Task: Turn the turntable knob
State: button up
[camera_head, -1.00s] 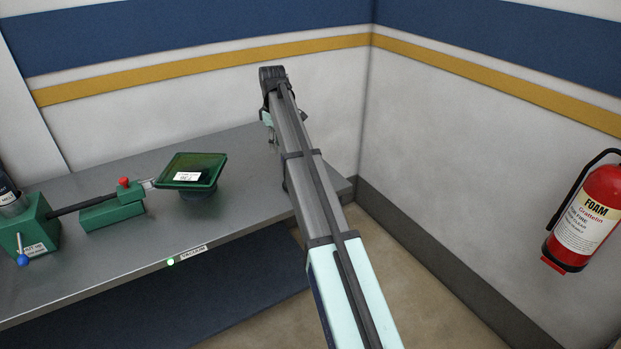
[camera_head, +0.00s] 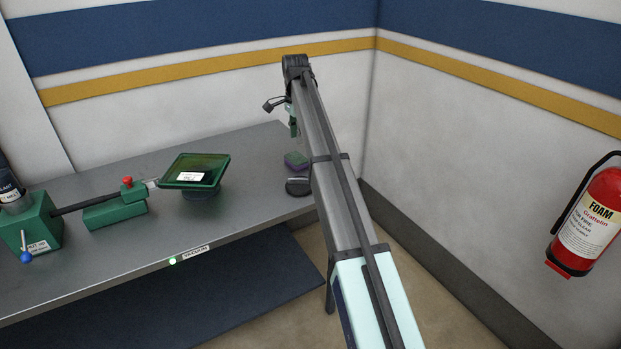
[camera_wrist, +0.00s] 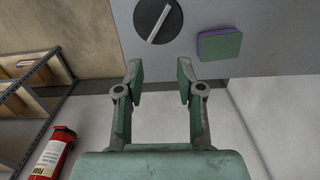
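The knob is a dark round disc with a pale raised bar across it (camera_wrist: 158,19). It lies at the top of the wrist view, with its bar tilted. In the head view it is at the bench's right end (camera_head: 298,187), partly beside my arm. My gripper (camera_wrist: 160,76) is open and empty in the wrist view. Its two green-padded fingers are apart, below the knob in the picture and not touching it. In the head view part of my gripper shows left of the arm's far end (camera_head: 292,122).
A green and purple sponge (camera_wrist: 219,44) lies right of the knob. A green square dish on a dark base (camera_head: 194,174) and a green clamp-like device (camera_head: 114,211) stand on the grey bench (camera_head: 235,210). A fire extinguisher (camera_head: 590,225) hangs on the right wall.

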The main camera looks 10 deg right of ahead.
jog(key=m, duration=0.4)
jog(key=m+p, duration=0.3)
jog(key=p, duration=0.2)
send_near(300, 183)
jog(key=f, duration=0.7)
jog(key=shift+w+f, duration=0.3)
jog(key=shift+f, duration=0.1)
